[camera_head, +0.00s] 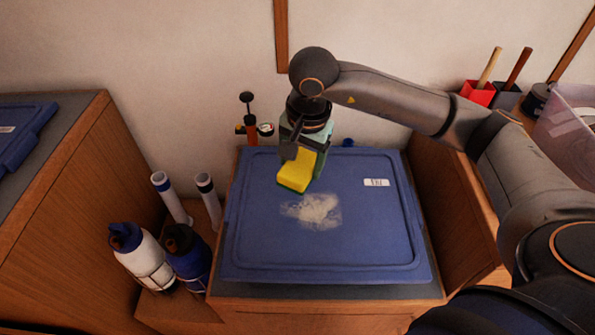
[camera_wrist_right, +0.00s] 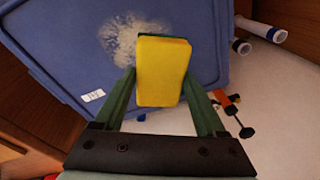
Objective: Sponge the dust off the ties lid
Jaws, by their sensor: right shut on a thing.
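The ties lid is a blue rectangular lid (camera_head: 255,245) with a raised rim and a small white label (camera_head: 376,182) at its right side. A pale patch of dust (camera_head: 314,210) lies near its middle; the dust also shows in the right wrist view (camera_wrist_right: 125,38). My right gripper (camera_head: 302,160) is shut on a yellow sponge (camera_head: 296,170) with a green underside. It holds the sponge over the back part of the lid, just behind the dust. The sponge fills the space between the fingers in the right wrist view (camera_wrist_right: 161,72). My left gripper is not in view.
Two bottles, one white (camera_head: 146,260) and one dark blue (camera_head: 187,256), stand left of the lid beside two white tubes (camera_head: 170,197). A pump-like tool (camera_head: 249,120) stands behind the lid. Red (camera_head: 478,93) and dark holders with wooden handles stand at the back right.

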